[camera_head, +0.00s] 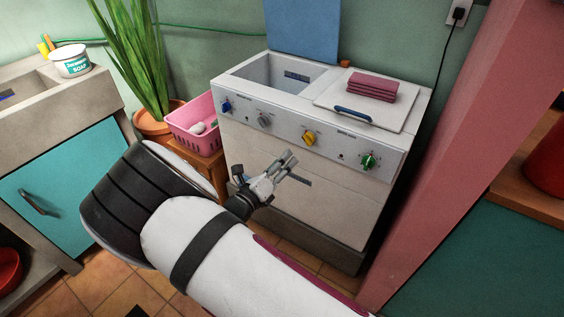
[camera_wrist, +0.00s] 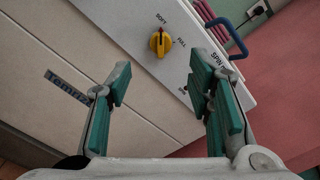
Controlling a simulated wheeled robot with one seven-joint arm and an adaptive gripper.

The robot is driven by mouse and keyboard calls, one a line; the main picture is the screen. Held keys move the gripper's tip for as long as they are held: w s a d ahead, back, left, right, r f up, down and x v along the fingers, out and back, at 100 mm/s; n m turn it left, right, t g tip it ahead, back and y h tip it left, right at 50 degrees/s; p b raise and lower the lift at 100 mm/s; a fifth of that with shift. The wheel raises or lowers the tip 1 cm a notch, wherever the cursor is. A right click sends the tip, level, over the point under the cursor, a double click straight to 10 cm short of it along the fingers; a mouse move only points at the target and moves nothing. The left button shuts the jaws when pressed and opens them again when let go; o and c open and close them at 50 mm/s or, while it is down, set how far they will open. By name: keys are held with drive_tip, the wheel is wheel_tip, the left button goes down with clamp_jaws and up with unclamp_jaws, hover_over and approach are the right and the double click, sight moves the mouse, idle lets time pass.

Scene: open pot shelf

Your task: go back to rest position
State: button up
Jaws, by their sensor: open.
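My gripper (camera_head: 290,168) is in front of the white washing machine (camera_head: 320,190), below its row of knobs. In the wrist view my gripper (camera_wrist: 165,105) is open, with its two green-padded fingers apart and nothing between them. Beyond the fingers, the wrist view shows the machine's front panel (camera_wrist: 70,50) and a yellow knob (camera_wrist: 159,42). The yellow knob also shows in the head view (camera_head: 308,138). I cannot tell the exact gap between the fingertips and the machine.
A blue knob (camera_head: 227,106) and a green knob (camera_head: 368,161) are on the machine. Folded pink cloth (camera_head: 373,86) lies on its lid (camera_head: 395,115). A pink basket (camera_head: 194,138) and a potted plant (camera_head: 148,75) stand left. A pink wall edge (camera_head: 455,140) is right.

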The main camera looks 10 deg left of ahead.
drive_tip(key=s+d+r+m+g+h, duration=0.1)
drive_tip(key=s+d+r+m+g, duration=0.2)
drive_tip(key=d+r+m+g, duration=0.45)
drive_tip(key=s+d+r+m+g, duration=0.2)
drive_tip(key=d+r+m, duration=0.3)
drive_tip(key=d+m, duration=0.5)
drive_tip(key=s+d+r+m+g+h, duration=0.1)
drive_tip(key=s+d+r+m+g, duration=0.4)
drive_tip(key=d, duration=0.6)
drive_tip(key=s+d+r+m+t+y, duration=0.1)
drive_tip(key=s+d+r+m+y, duration=0.1)
drive_tip(key=s+r+m+y, duration=0.5)
drive_tip(key=s+d+r+m+t+y, duration=0.1)
drive_tip(key=s+d+r+m+t, duration=0.3)
drive_tip(key=s+m, duration=0.7)
drive_tip(key=s+a+f+g, duration=0.1)
drive_tip(key=s+f+g, duration=0.3)
drive_tip(key=s+g, duration=0.45)
wheel_tip(320, 180, up, 17)
drive_tip(key=s+t+p, duration=0.1)
drive_tip(key=t+p, duration=0.4)
drive_tip(key=p, duration=1)
drive_tip(key=shift+s+a+m, duration=0.2)
drive_tip(key=shift+m, duration=0.15)
